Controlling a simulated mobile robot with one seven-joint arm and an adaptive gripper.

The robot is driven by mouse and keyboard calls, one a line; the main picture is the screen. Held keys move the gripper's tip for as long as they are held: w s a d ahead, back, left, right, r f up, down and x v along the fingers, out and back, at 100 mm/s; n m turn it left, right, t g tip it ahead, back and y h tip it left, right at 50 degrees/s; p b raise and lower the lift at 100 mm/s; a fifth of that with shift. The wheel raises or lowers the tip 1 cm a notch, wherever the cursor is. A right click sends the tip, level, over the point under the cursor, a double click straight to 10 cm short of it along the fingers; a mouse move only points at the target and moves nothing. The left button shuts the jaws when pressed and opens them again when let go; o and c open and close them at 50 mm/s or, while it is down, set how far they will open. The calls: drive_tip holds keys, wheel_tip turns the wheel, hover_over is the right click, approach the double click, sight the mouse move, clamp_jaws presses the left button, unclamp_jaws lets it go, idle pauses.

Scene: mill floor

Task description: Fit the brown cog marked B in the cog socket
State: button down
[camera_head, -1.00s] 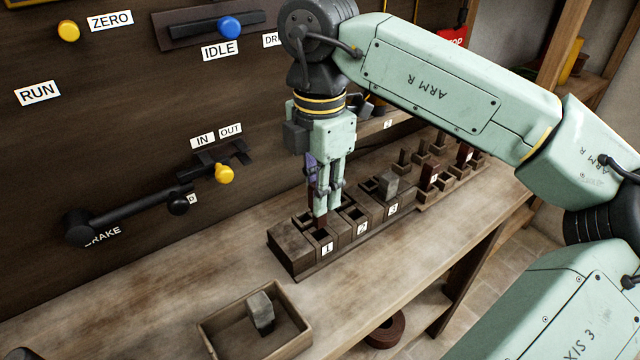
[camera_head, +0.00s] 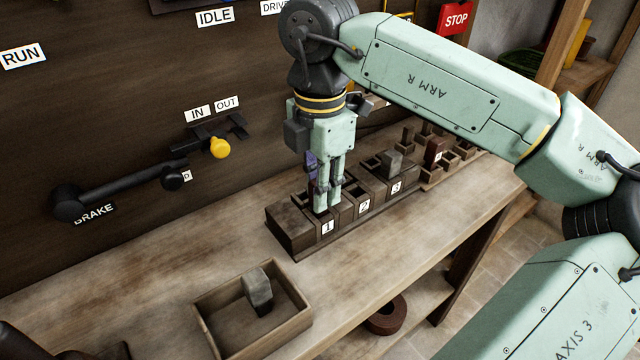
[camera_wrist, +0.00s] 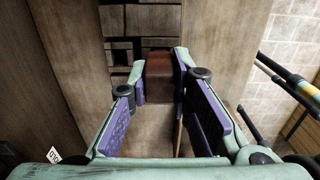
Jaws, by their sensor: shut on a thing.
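My gripper (camera_head: 326,206) points straight down over the bay marked 1 of a dark wooden block (camera_head: 290,233) on the bench. In the wrist view its fingers are closed on a reddish-brown block (camera_wrist: 159,66), which I take for the brown cog; no letter B shows on it. In the head view the fingers hide the held cog and the inside of bay 1, so I cannot tell how deep it sits. No label in view names the cog socket. A grey block (camera_head: 391,160) stands in bay 3.
An open wooden tray (camera_head: 208,330) with a grey block (camera_head: 258,292) lies at the front of the bench. A rack holding a reddish block (camera_head: 434,152) stands behind right. The panel's brake lever (camera_head: 120,192) and yellow knob (camera_head: 220,148) are at left.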

drive_tip(key=c, duration=1.4)
unclamp_jaws()
drive_tip(key=shift+o, duration=0.2)
